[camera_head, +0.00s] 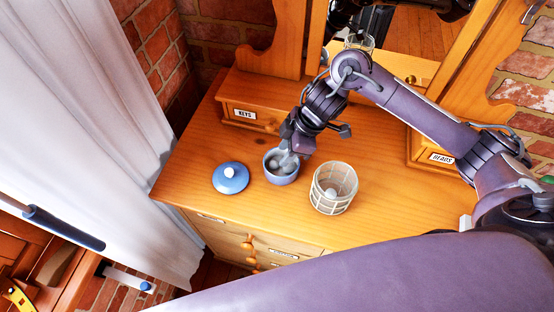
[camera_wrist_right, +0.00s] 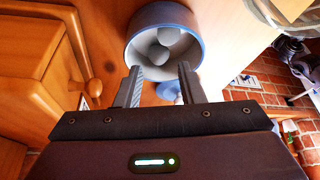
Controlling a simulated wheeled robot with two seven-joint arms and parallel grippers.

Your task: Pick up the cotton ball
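A small blue-grey jar (camera_head: 281,177) stands without its lid on the wooden dresser top. Pale cotton balls (camera_wrist_right: 172,37) lie inside it; the wrist view shows at least two, in shadow. My right gripper (camera_head: 287,157) points down at the jar's mouth. In the right wrist view, its two fingers (camera_wrist_right: 160,70) are apart, with the tips at the jar's rim and nothing seen between them but the jar's opening. I cannot tell whether the fingers touch a ball. My left gripper is out of view.
A blue lid with a white knob (camera_head: 230,178) lies left of the jar. A wire-mesh cup (camera_head: 333,188) with a pale ball inside stands close on its right. A small drawer labelled KEYS (camera_head: 246,114) and a mirror (camera_head: 420,40) are behind. A curtain hangs left.

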